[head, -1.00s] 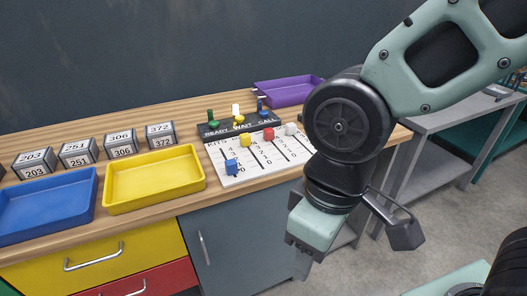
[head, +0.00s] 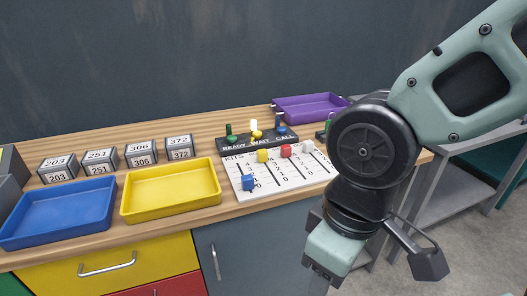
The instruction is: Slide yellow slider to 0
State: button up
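The yellow slider (head: 262,156) is a small block near the top end of its track on the white slider board (head: 302,181). The printed numbers run down toward 0 at the lower edge. A blue slider (head: 247,183) sits low on the left track; a red slider (head: 286,151) and a white slider (head: 308,147) sit near the top of tracks to the right. My gripper (head: 318,278) points down in front of the bench, right of and below the board in the picture, touching no slider. Its fingertips are small and dark, and their opening is unclear.
Behind the board stands a READY/WAIT/CALL panel (head: 252,145) with green, yellow and blue levers. A yellow tray (head: 172,205) and blue tray (head: 60,222) lie left, numbered blocks behind them. A purple tray (head: 308,107) is behind. My arm hides the board's right side.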

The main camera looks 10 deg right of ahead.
aim_at(262, 154)
jog(key=i+j+u, duration=0.1)
jog(key=i+j, duration=0.25)
jog(key=i+j+u, duration=0.15)
jog(key=i+j, duration=0.15)
jog(key=i, duration=0.25)
